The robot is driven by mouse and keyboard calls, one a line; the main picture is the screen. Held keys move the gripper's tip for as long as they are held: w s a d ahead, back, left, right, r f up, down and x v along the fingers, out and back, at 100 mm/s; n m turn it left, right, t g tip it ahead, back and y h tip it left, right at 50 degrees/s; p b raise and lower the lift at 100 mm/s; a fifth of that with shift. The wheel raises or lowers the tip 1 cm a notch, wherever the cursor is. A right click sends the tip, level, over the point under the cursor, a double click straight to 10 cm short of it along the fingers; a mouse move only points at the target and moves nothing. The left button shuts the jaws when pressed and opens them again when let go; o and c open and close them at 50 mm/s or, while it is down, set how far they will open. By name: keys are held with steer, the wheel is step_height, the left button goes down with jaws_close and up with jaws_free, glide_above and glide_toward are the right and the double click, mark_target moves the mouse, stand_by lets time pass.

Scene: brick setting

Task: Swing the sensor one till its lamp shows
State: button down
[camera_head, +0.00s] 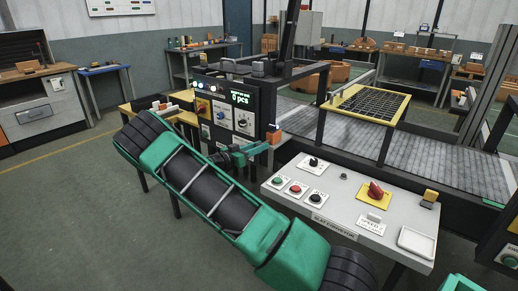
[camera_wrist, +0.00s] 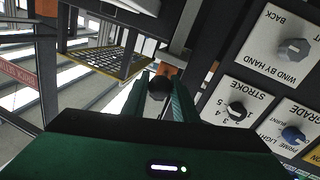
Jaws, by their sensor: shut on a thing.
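My gripper (camera_wrist: 160,98) is shut on a small round black knob (camera_wrist: 158,87), which sits between its two green fingers in the wrist view. Just beyond the knob is an orange part (camera_wrist: 166,70), probably the sensor's body. In the head view my gripper (camera_head: 268,147) reaches from the left to a small orange block (camera_head: 273,137) at the corner of the machine, beside the dark control panel (camera_head: 232,113). The fingers hide the knob there. I cannot make out a lit lamp on the orange part in either view.
The dark panel carries dials, a red switch on yellow (camera_head: 202,106) and a display (camera_head: 240,97) reading 0 pcs. Right of my arm is a grey console (camera_head: 340,225) with buttons. A conveyor (camera_head: 440,165) with a yellow-framed grid (camera_head: 370,104) lies behind. Open floor is at left.

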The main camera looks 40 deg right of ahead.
steer(key=c, duration=1.4)
jaws_free()
steer(key=shift+c, duration=0.2)
steer(key=shift+a, duration=0.1)
steer(key=a, duration=1)
steer(key=shift+a, duration=0.3)
steer(key=s+d+r+n+g+y, duration=0.15)
steer(key=s+d+y, duration=0.3)
steer(key=s, duration=0.55)
steer(key=s+d+r+g+y, duration=0.25)
steer(key=s+y, duration=0.35)
steer(key=s, duration=0.3)
steer(key=s+a+r+n+t+y, duration=0.1)
steer(key=s+a+r+n+y, duration=0.1)
steer(key=s+a+n+y, duration=0.2)
steer(key=s+a+r+n+t+y, duration=0.2)
steer(key=s+a, duration=0.8)
steer(key=s, duration=0.8)
steer(key=shift+s+r+n+t+y, duration=0.15)
steer(key=shift+s+n+t+y, duration=0.2)
steer(key=shift+n+y, duration=0.5)
